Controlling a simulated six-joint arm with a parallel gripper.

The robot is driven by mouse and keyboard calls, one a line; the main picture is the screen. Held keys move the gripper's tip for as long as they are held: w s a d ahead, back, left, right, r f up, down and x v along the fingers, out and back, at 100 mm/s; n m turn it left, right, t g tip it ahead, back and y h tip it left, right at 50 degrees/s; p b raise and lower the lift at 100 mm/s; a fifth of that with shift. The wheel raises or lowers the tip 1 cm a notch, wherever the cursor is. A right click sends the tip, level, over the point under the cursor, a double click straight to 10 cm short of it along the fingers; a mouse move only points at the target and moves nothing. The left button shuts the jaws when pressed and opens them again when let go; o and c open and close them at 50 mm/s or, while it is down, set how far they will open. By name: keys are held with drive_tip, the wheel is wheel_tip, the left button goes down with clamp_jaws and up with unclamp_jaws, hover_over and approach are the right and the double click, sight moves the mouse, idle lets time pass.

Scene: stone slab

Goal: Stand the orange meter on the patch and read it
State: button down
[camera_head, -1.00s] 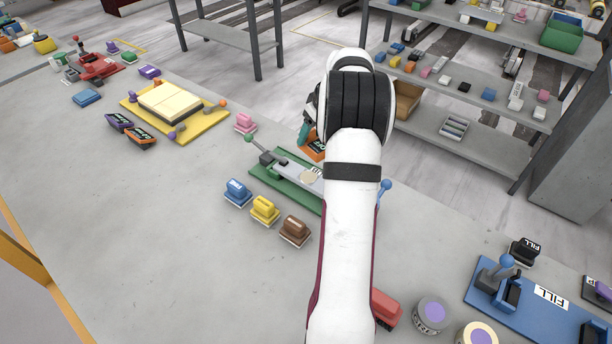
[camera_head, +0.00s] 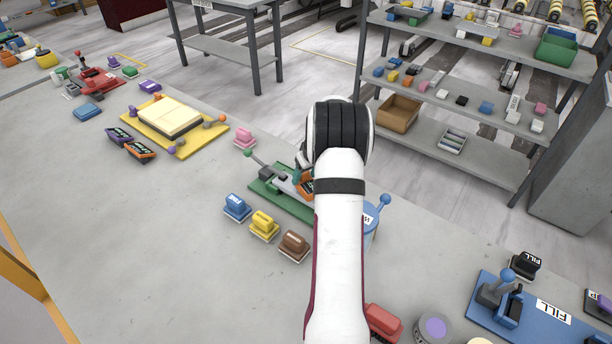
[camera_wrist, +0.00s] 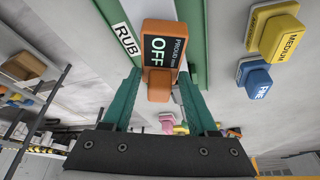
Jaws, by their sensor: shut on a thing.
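The orange meter (camera_wrist: 160,30) has a dark screen reading OFF and "PROUD mm". My gripper (camera_wrist: 158,84), with green fingers, is shut on its narrow orange grip. In the head view the meter (camera_head: 307,186) is over the grey stone slab (camera_head: 284,183) in the green fixture (camera_head: 267,189), partly behind my arm. The patch is hidden in both views. I cannot tell whether the meter touches the slab or hangs just above it.
Blue (camera_head: 237,208), yellow (camera_head: 264,226) and brown (camera_head: 294,246) blocks stand in front of the fixture. A pink block (camera_head: 244,138) is behind it. A blue-handled container (camera_head: 376,215) is right of my arm. The left-front bench is clear.

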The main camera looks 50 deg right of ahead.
drive_tip(key=shift+f, duration=0.2)
drive_tip(key=shift+f, duration=0.1)
drive_tip(key=shift+c, duration=0.9)
unclamp_jaws()
